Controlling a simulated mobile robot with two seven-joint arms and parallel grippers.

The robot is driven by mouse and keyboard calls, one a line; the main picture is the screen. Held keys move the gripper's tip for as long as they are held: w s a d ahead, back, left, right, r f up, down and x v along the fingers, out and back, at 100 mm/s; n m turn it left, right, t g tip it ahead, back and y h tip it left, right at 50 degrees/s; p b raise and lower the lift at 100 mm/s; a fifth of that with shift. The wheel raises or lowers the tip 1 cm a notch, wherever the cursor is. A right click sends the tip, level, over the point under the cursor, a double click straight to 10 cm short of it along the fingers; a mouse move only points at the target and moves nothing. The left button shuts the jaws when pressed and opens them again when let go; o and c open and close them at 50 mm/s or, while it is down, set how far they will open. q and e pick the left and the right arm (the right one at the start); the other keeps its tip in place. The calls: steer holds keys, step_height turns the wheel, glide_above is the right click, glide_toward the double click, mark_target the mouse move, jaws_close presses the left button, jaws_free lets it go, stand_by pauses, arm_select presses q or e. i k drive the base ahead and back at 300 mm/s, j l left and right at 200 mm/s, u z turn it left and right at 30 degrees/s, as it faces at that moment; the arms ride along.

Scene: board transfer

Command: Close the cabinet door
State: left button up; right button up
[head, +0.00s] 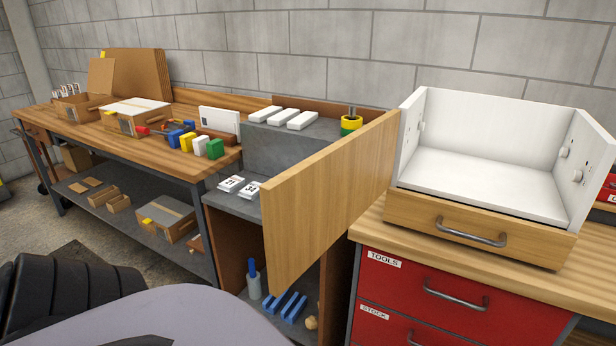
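The cabinet door (325,205) is a flat light-wood panel standing upright and swung wide open. Its right edge meets the left wall of a white open-fronted cabinet (490,187), and its free edge reaches left and toward me. The cabinet interior looks empty, with small round fittings on the side walls. A wooden drawer front (475,229) with a grey bar handle sits below the opening. I see no handle on the visible face of the door. Neither of my grippers is in view, and nothing touches the door.
The cabinet stands on a wood-topped bench with red drawers (428,295). Behind the door, a grey shelf unit (285,148) holds white blocks and a yellow-green roll (351,124). A long workbench (225,160) with boxes and colored blocks runs left. Blue items lie below the door.

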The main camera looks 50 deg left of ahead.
mark_target(305, 209)
steer(key=k+j+u, duration=0.1)
steer(key=j, duration=0.3)
steer(key=k+j, duration=0.15)
steer(key=j, duration=0.3)
steer(key=k+j+u, duration=0.15)
steer(key=j, duration=0.65)
steer(key=k+u, duration=0.05)
